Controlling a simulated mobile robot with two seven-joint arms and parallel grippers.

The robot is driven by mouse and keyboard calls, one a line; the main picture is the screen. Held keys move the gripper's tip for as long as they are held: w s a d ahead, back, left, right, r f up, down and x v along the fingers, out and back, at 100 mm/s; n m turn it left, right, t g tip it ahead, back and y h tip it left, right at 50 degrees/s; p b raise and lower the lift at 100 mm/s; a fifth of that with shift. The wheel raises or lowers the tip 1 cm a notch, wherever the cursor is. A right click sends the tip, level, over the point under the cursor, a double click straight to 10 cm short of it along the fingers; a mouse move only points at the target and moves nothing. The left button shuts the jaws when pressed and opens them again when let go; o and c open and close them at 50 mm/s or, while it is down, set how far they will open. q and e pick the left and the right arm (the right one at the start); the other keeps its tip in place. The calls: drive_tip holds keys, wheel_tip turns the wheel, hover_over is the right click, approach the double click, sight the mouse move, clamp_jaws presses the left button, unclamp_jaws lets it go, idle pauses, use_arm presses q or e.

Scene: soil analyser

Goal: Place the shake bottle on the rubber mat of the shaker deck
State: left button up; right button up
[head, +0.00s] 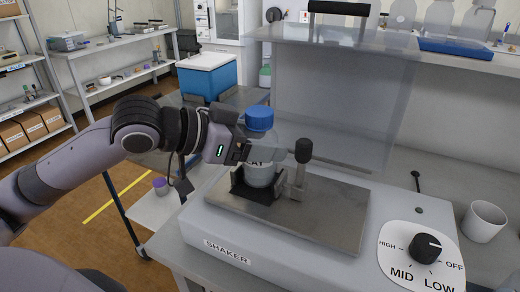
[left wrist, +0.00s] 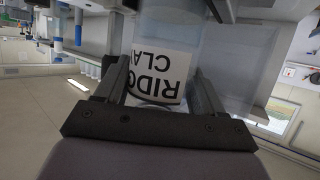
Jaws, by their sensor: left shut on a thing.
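The shake bottle (head: 260,172) is clear with a blue cap and a white label. It stands roughly upright over the shaker deck (head: 325,222), its lower part within a black cradle-like holder (head: 240,187). I cannot tell whether its base touches down; a separate rubber mat is not clearly distinguishable. My left gripper (head: 250,150) comes from the left and is shut on the bottle. In the left wrist view, the bottle's label (left wrist: 160,78), reading partly "RIDG CLA", is between the fingers (left wrist: 160,90). My right gripper is out of view.
A black-knobbed clamp post (head: 301,165) stands just right of the bottle. The transparent shaker lid (head: 345,100) is raised behind. The speed knob (head: 425,247) and a white cup (head: 483,221) are at right. The deck's right part is bare.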

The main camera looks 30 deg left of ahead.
use_arm(q)
drive_tip(key=shift+f, duration=0.55)
drive_tip(key=shift+f, duration=0.2)
drive_tip(key=o, duration=1.2)
drive_tip(key=shift+c, duration=0.2)
